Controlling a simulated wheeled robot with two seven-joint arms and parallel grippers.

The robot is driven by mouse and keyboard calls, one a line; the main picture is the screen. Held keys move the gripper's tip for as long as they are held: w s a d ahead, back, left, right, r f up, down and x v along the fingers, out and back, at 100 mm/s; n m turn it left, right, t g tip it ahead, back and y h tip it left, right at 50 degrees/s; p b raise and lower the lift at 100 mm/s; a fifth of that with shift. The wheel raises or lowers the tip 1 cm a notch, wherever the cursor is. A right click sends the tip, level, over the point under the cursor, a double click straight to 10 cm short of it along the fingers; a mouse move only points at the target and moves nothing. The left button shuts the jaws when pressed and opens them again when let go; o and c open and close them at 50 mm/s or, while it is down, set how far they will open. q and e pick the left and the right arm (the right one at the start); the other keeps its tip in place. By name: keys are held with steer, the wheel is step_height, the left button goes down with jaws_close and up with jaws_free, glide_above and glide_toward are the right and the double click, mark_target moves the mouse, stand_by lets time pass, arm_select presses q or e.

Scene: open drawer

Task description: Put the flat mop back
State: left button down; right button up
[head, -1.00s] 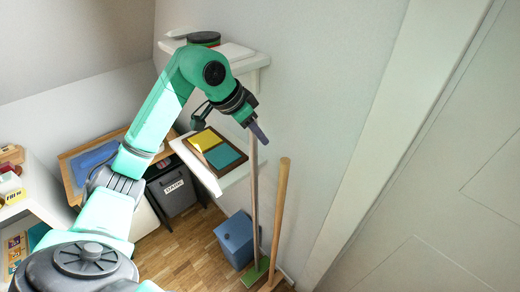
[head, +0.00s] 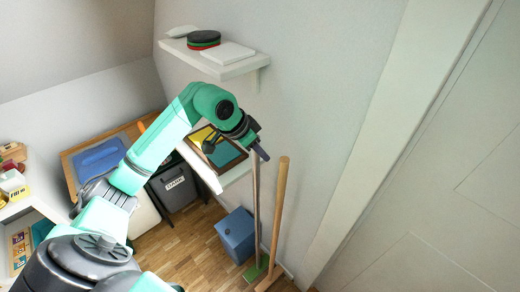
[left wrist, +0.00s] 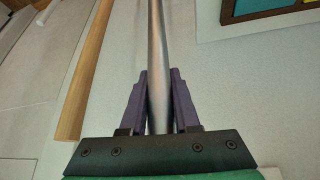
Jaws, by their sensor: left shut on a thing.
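The flat mop has a thin, greyish handle (head: 255,205) and a green foot (head: 257,268) low by the wall. It stands nearly upright. My left gripper (head: 260,152) is at the upper part of the handle. In the left wrist view the two dark purple fingers (left wrist: 159,100) are shut on the metallic handle (left wrist: 158,45), one on each side. I cannot tell whether the foot touches the floor. My right gripper is not in view.
A wooden-handled broom (head: 278,215) stands just right of the mop. A blue bin (head: 237,236) is to its left. A wall shelf (head: 213,62) with discs and a box is above. A framed panel (head: 222,150) rests on the lower shelf. A dark bin (head: 174,188) stands behind.

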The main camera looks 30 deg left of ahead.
arm_select(q)
steer(key=c, duration=0.6)
jaws_free()
steer(key=shift+c, duration=0.2)
steer(key=v, duration=1.2)
steer(key=shift+s+b, duration=0.15)
steer(key=shift+b, duration=0.15)
